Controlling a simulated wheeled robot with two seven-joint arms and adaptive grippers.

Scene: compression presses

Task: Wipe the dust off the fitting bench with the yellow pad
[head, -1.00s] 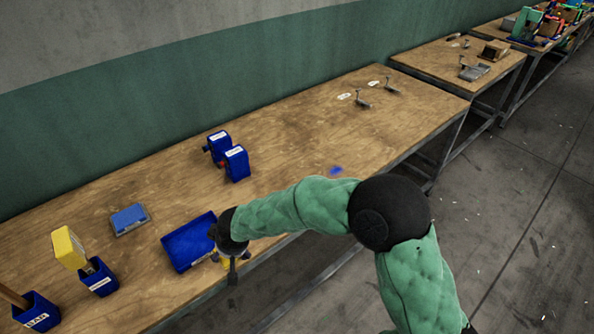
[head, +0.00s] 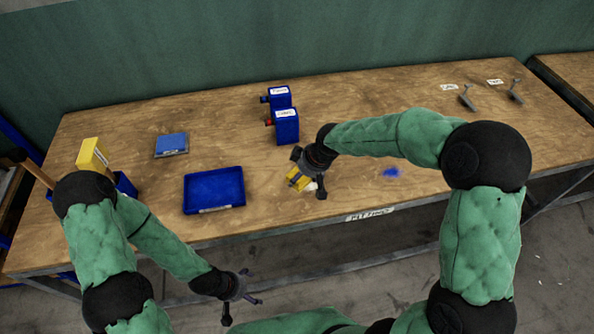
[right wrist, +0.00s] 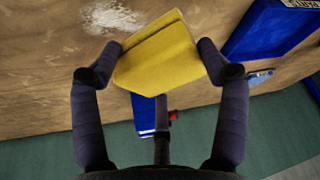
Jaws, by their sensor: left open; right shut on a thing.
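The fitting bench (head: 330,195) is a long wooden-topped table with a label on its front edge. My right gripper (head: 305,183) is shut on the yellow pad (head: 296,180), low over the bench to the right of the blue tray. In the right wrist view the yellow pad (right wrist: 160,55) sits between both fingers. A whitish dust patch (right wrist: 112,17) lies just past the pad there. A blue patch (head: 391,172) marks the bench right of the gripper. I cannot tell whether the pad touches the wood. My left gripper (head: 241,301) is open and empty, in front of the bench edge.
A yellow block (head: 92,154) stands at the left end. Metal brackets (head: 467,97) lie at the back right.

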